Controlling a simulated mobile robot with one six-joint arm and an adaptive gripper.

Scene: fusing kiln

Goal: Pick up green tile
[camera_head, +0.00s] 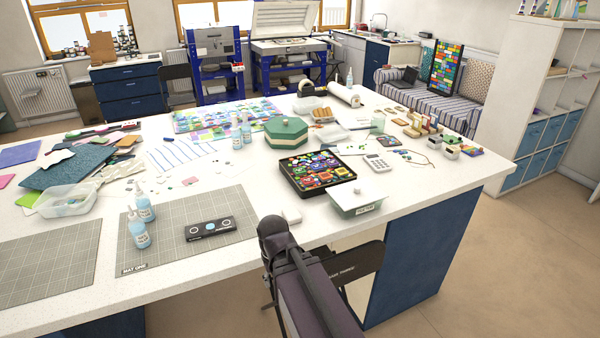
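I cannot single out one green tile with certainty. A bright green flat piece (28,199) lies at the left of the white table, partly hidden behind a clear plastic tub. A black tray of many coloured pieces (318,171) sits near the table's middle, with some green among them, too small to tell apart. A sheet of coloured squares (215,118) lies further back. My dark arm rises from the bottom centre, in front of the table's near edge. No gripper fingers show.
Two grey cutting mats (185,262) cover the near left. Blue-labelled bottles (138,234), a black device (210,229), a lidded white box (355,199), a green octagonal box (286,131) and a calculator (378,163) stand about. A dark chair (352,262) is by the near edge.

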